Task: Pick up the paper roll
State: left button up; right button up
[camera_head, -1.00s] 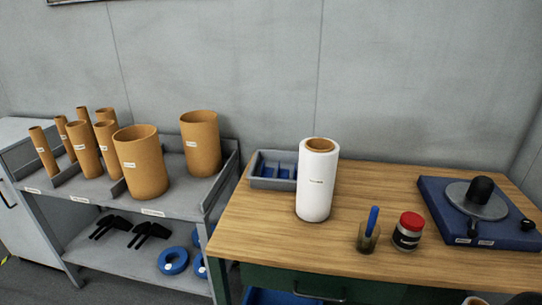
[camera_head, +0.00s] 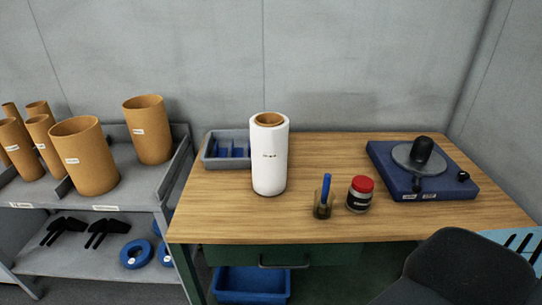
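A white paper roll (camera_head: 269,160) with a brown core and a small label stands upright on the wooden table (camera_head: 220,215), left of its middle. Neither of my grippers shows in the head view. Nothing touches the roll.
A grey tray with blue parts (camera_head: 227,149) is behind the roll at left. A glass with a blue tool (camera_head: 323,199), a red-lidded jar (camera_head: 360,194) and a blue turntable device (camera_head: 425,174) stand to its right. A shelf with brown tubes (camera_head: 85,157) is left. A dark rounded object (camera_head: 461,268) fills the lower right.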

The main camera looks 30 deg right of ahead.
aim_at(269, 131)
jog(key=z, duration=0.25)
jog(key=i+j+z, duration=0.25)
jog(key=z, duration=0.15)
jog(key=i+j+z, duration=0.35)
jog(key=i+j, duration=0.15)
jog(key=j, duration=0.25)
jog(key=i+j+z, duration=0.1)
jog(key=j, duration=0.3)
jog(key=i+j, duration=0.2)
jog(key=j, duration=0.2)
jog(key=i+j+z, duration=0.1)
jog(key=j, duration=0.3)
jog(key=k+j+z, duration=0.35)
jog(key=l, duration=0.1)
jog(key=i+l+u, duration=0.35)
jog(key=i+j, duration=0.05)
jog(key=j, duration=0.05)
